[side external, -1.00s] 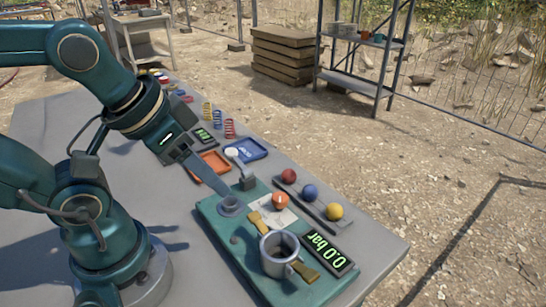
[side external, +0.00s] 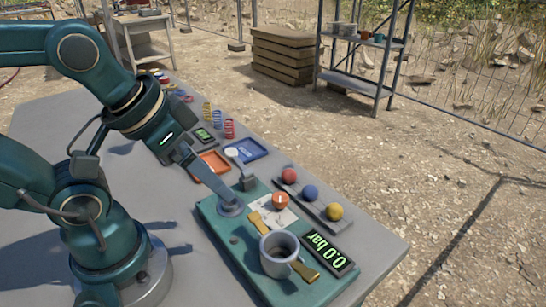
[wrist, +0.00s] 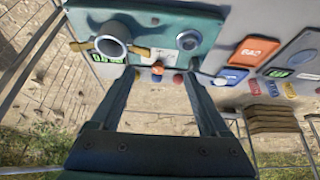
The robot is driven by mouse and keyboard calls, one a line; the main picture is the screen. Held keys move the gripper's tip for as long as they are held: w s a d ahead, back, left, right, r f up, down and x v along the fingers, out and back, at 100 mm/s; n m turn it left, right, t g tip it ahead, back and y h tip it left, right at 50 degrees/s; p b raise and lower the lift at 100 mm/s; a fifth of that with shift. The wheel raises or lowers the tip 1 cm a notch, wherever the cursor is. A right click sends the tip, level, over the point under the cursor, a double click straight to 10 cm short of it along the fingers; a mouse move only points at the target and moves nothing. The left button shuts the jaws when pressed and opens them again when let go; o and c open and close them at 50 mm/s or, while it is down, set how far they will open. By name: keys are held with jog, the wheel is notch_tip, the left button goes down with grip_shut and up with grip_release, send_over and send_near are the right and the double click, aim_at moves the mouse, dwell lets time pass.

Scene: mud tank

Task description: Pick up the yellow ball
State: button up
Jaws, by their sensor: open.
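The yellow ball (side external: 334,211) sits at the near end of a dark grey rack (side external: 312,203), beside a blue ball (side external: 310,192) and a red ball (side external: 289,175). In the wrist view the yellow ball (wrist: 138,74) is small, close to the left finger's tip in the picture. My gripper (side external: 226,194) is over the teal panel, near a round port, left of the rack and apart from the balls. In the wrist view my gripper (wrist: 160,76) has its two fingers wide apart with nothing held between them.
The teal panel (side external: 246,248) carries a grey cup (side external: 279,254) with brass handles, an orange knob (side external: 280,200), a lever and a pressure display (side external: 328,254) near the yellow ball. Orange and blue trays (side external: 247,149) lie behind. The table's right edge is close beyond the rack.

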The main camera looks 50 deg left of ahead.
jog(key=w+r, duration=0.3)
jog(key=r, duration=0.1)
jog(key=g, duration=0.3)
send_over(335, 206)
jog(key=a, duration=0.1)
jog(key=s+x, duration=0.2)
jog(key=x, duration=0.5)
jog(key=shift+g, duration=0.6)
jog(key=f, duration=0.6)
jog(key=d+f, duration=0.1)
jog(key=f, duration=0.3)
jog(key=shift+w+f, duration=0.2)
jog(key=shift+f, duration=0.45)
grip_shut()
